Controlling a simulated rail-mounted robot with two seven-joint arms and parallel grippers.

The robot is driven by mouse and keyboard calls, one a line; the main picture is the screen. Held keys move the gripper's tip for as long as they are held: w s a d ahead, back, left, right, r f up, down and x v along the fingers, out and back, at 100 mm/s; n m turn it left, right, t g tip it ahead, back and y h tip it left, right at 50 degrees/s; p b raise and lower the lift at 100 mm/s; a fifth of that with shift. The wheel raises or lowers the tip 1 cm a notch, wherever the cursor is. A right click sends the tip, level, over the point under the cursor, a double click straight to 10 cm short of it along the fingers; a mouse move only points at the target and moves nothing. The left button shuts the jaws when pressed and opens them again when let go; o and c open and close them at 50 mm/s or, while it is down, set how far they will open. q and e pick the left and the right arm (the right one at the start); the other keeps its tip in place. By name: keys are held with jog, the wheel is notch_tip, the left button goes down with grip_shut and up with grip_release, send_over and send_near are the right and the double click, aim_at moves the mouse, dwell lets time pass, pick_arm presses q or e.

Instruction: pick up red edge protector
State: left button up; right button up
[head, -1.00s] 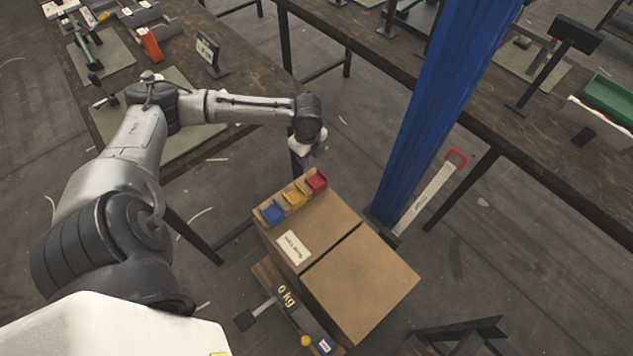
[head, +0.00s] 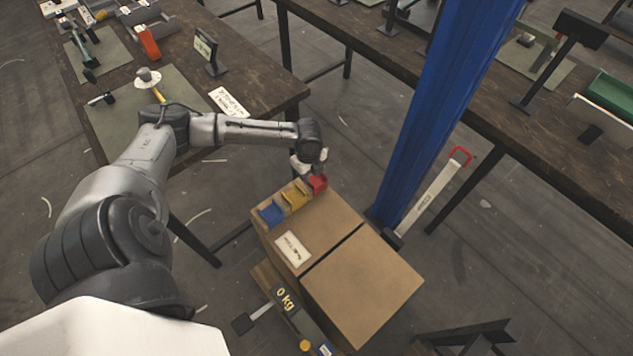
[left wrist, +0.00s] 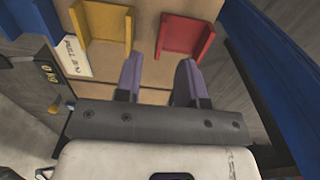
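The red edge protector (head: 318,184) sits on top of the cardboard box, at the right end of a row of three. In the left wrist view the red edge protector (left wrist: 185,37) lies just beyond my fingertips, a little right of the gap between them. My left gripper (head: 314,173) is over that end of the box, and the arm partly covers the view of it. In the left wrist view its two purple fingers (left wrist: 158,78) are apart with nothing between them. My right gripper is not in view.
A yellow edge protector (head: 295,195) and a blue one (head: 271,214) sit beside the red one on the box (head: 365,285). A blue column (head: 440,110) stands close to the right. A scale display (head: 286,298) is at the front, and a workbench (head: 285,88) is behind.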

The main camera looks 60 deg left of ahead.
aim_at(316, 182)
pick_arm(q)
notch_tip(316, 182, down, 5)
jog(key=shift+d+r+b, duration=0.1)
jog(key=shift+r+b, duration=0.1)
jog(key=shift+b, duration=0.65)
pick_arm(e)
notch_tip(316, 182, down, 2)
pick_arm(q)
grip_shut()
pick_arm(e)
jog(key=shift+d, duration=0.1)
